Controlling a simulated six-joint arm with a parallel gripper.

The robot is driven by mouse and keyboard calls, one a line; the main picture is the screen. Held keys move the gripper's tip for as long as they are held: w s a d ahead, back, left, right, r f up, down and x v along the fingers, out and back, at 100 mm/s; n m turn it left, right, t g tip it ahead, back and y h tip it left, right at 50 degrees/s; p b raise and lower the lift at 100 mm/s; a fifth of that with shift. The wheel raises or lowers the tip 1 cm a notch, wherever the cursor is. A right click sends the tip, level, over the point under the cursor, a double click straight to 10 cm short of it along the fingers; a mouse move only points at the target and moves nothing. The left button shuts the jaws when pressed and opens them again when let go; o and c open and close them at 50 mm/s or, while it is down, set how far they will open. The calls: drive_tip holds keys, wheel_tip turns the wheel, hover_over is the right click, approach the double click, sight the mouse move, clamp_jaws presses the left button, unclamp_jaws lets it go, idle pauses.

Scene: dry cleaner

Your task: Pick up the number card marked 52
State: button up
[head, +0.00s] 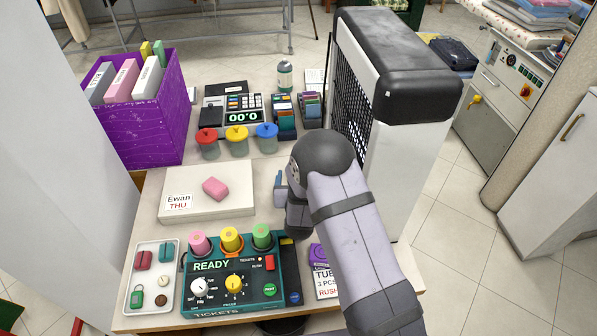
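No card with a readable 52 shows in the head view. Two racks of coloured cards or folders stand at the back of the counter, a left rack (284,122) and a right rack (311,108); any markings on them are too small to read. My gripper (298,236) points down over the counter's right half, beside the ticket machine (232,278) and in front of the racks. My arm mostly hides it, so its fingers and anything between them cannot be made out. A grey-blue piece (280,190) shows just left of my wrist, partly hidden.
A white box (180,202) with a pink block (215,189) lies left of my gripper. Three lidded jars (238,146) and a till (241,112) stand behind it. A tall white and black unit (405,170) blocks the right. A purple bin (165,130) stands left, a small tray (135,306) front left.

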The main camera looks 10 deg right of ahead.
drive_tip(key=shift+p+x, duration=0.5)
drive_tip(key=shift+x, duration=1.5)
drive_tip(key=c, duration=1.1)
